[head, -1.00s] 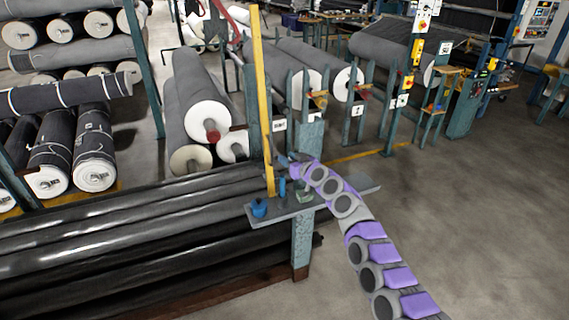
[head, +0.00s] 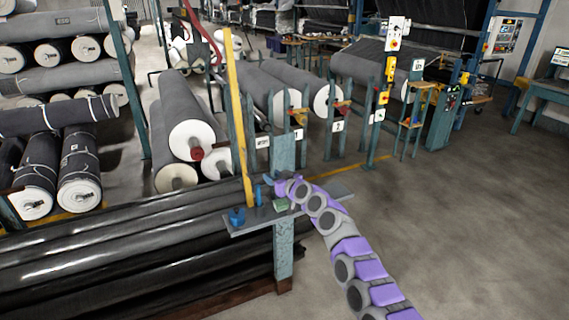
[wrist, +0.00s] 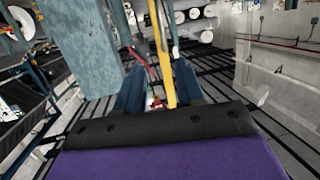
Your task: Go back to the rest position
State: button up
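My purple and grey arm reaches up from the bottom right in the head view. Its end, my gripper (head: 272,187), is just above a small grey shelf (head: 325,196) on a teal post. In the wrist view, two dark blue fingers (wrist: 158,88) stand apart beyond the black and purple edge of my gripper. No held object shows between them. A yellow bar and a small red thing show in the gap. A blue holder (head: 237,216) and a small green object (head: 282,204) are on the shelf, close to my gripper.
A yellow upright bar (head: 238,120) stands right behind the shelf. Long black rolls (head: 110,245) lie at the lower left. Grey rolls (head: 185,110) and teal posts stand behind. Open concrete floor (head: 460,220) is at the right.

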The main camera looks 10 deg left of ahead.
notch_tip(320, 180, down, 6)
jog(key=d+n+g+h, duration=0.1)
jog(key=d+g+h, duration=0.1)
jog(key=h, duration=0.1)
jog(key=s+d+m+g+h, duration=0.15)
jog(key=d+h, duration=0.35)
jog(key=d, duration=0.7)
jog(key=s+d+r+m+g+h, duration=0.1)
jog(key=s+d+r+m+h, duration=0.15)
jog(key=s+d+r, duration=0.45)
jog(key=s+d+r+m+g+h, duration=0.2)
jog(key=s+d+r+h, duration=0.1)
jog(key=s+d, duration=0.75)
jog(key=s+d+r+m+g, duration=0.1)
jog(key=s+d+r+m, duration=0.1)
jog(key=s, duration=0.8)
jog(key=s+d+r+m+g, duration=0.1)
jog(key=s+d+r+g, duration=0.15)
jog(key=s, duration=0.75)
jog(key=s+a+f+g+y, duration=0.1)
jog(key=s+a, duration=0.1)
jog(key=s, duration=1.2)
jog(key=s+a+f+g+y, duration=0.1)
jog(key=s+f, duration=0.1)
jog(key=s, duration=1.2)
jog(key=shift+s+a+m+g, duration=0.2)
jog(key=shift+a+m+g, duration=0.2)
